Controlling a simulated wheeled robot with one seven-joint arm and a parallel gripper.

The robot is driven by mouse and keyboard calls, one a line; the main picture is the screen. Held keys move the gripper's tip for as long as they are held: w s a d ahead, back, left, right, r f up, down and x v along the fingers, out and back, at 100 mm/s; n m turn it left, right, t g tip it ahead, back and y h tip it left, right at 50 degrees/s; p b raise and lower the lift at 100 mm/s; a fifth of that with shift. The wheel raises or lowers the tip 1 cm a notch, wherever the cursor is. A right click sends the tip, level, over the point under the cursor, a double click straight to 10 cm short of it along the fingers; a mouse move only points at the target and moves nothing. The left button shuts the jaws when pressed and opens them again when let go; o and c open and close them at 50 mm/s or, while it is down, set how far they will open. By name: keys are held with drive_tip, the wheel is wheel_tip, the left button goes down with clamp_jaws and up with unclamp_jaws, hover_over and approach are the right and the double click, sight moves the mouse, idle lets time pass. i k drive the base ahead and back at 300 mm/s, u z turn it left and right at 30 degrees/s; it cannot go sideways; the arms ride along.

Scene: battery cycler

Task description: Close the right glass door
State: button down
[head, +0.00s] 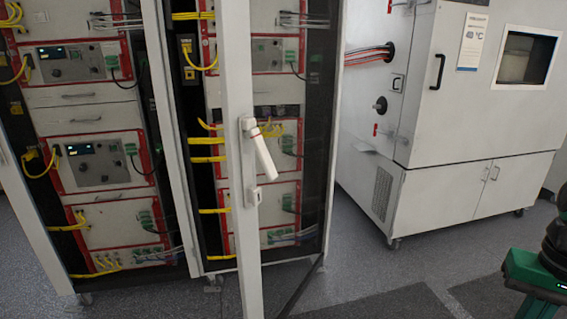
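The right glass door (237,85) stands open, swung out from the right cabinet toward me. Its white frame edge is nearest me, and its dark see-through pane runs back to the right. A white lever handle (262,150) sits on the frame at mid height and slants down to the right. The right cabinet's shelves show beside and through the glass. The door's bottom edge hangs over the grey floor. No gripper shows in the head view, and nothing is seen touching the door or handle.
The left cabinet (88,95) holds red-framed instruments and yellow cables. A white frame edge (30,220) slants at the far left. A white test chamber (440,200) on casters stands at the right. Grey floor (345,270) is clear between the door and the chamber.

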sight(232, 17)
drive_tip(key=z, duration=0.1)
drive_tip(key=i, duration=1)
drive_tip(key=u, duration=0.05)
